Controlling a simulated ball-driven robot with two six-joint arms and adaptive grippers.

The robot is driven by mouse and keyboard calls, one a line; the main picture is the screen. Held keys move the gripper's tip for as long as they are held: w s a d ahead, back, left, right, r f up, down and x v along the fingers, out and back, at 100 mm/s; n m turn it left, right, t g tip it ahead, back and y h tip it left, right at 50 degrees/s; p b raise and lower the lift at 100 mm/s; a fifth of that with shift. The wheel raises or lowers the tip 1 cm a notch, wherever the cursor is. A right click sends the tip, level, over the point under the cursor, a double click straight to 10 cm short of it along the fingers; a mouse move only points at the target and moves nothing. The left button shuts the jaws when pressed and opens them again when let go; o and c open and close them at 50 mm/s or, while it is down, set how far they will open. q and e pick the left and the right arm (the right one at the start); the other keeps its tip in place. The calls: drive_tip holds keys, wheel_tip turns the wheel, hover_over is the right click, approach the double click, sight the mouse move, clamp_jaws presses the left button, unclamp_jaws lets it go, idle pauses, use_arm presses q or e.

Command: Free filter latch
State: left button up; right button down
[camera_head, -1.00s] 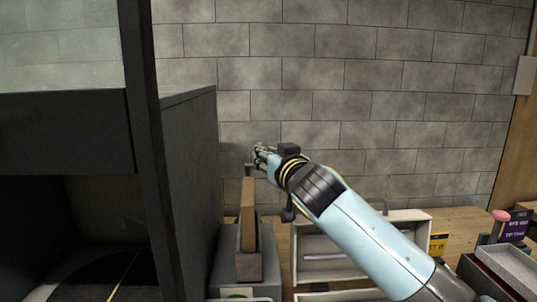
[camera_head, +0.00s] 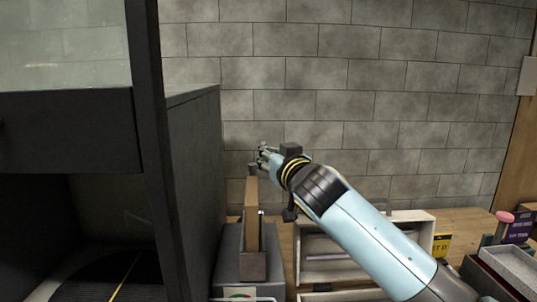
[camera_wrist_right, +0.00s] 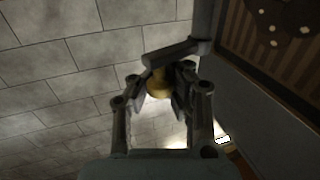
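In the head view my right gripper (camera_head: 263,158) is at the top of an upright brown panel (camera_head: 250,215) in a grey housing (camera_head: 228,268). A small dark latch arm (camera_head: 252,170) shows at the panel's top, beside the fingertips. In the right wrist view a grey latch bar (camera_wrist_right: 176,52) ends in a brass-coloured knob (camera_wrist_right: 158,84). The right gripper also shows there (camera_wrist_right: 160,88), its fingers on both sides of the knob and seemingly touching it. The brown panel's patterned face (camera_wrist_right: 280,50) is at upper right. My left gripper is not in view.
A tall dark cabinet (camera_head: 190,180) stands close on the left. A pale open crate (camera_head: 428,228) sits on the wooden bench behind my right arm. Boxes, a yellow card (camera_head: 441,243) and a pink-topped item (camera_head: 504,217) are at right. A block wall (camera_head: 370,90) is behind.

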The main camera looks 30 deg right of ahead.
drive_tip(key=shift+d+f, duration=0.1)
idle(0.5)
drive_tip(key=c, duration=1.4)
unclamp_jaws()
drive_tip(key=shift+s+d, duration=0.2)
drive_tip(key=shift+d, duration=0.05)
drive_tip(key=shift+c, duration=0.2)
drive_tip(key=shift+o, duration=1.3)
drive_tip(key=shift+a, duration=0.1)
drive_tip(key=shift+s, duration=0.1)
drive_tip(key=v, duration=1.1)
drive_tip(key=shift+s, duration=0.35)
drive_tip(key=shift+a, duration=0.1)
